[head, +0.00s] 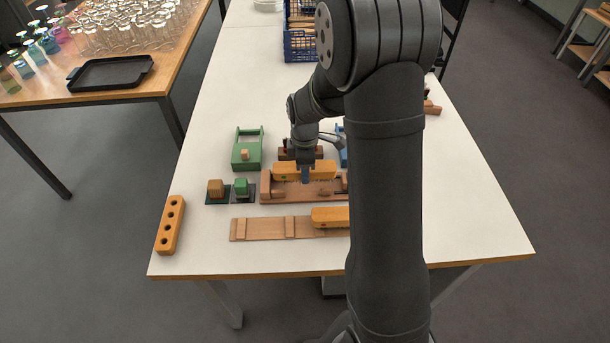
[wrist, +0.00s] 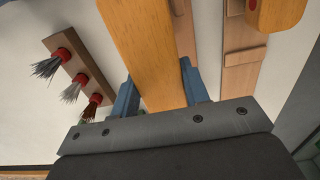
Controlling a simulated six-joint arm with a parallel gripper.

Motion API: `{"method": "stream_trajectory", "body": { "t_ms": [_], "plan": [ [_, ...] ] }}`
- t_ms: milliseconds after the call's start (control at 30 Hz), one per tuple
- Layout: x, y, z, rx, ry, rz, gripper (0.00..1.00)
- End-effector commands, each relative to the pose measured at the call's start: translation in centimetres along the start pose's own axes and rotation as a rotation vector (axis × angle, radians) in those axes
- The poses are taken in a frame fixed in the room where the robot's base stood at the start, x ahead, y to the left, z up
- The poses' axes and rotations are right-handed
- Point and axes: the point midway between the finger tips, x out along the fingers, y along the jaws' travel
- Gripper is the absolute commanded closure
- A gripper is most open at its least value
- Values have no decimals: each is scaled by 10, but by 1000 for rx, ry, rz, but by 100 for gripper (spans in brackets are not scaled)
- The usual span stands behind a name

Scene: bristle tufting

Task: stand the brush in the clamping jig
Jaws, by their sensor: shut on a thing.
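The brush, a long yellow-orange wooden block with a small green dot (head: 290,170), is at the brown wooden clamping jig (head: 286,197). It lies lengthwise across the jig's back part. I cannot tell whether it rests in the jig or hangs just above it. My gripper (head: 306,178) reaches down from above and is shut on the brush near its middle. In the wrist view the brush (wrist: 150,40) runs between the two blue fingers of my gripper (wrist: 160,88). The brush's underside and the jig's right end are hidden.
A second yellow block (head: 330,216) lies on a wooden board (head: 262,228) in front. A block with dark holes (head: 171,225) lies front left. A green tray (head: 241,163) and small pads stand left of the jig. A tuft rack (wrist: 62,46) shows in the wrist view.

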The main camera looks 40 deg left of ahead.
Motion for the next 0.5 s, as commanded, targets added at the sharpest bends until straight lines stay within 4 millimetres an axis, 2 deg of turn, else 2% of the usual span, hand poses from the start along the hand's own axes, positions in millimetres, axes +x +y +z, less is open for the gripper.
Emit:
{"method": "stream_trajectory", "body": {
  "t_ms": [200,500],
  "plan": [
    [31,-1,1,1,-1,-2,86],
    [33,0,1,1,-1,0,86]
  ]
}}
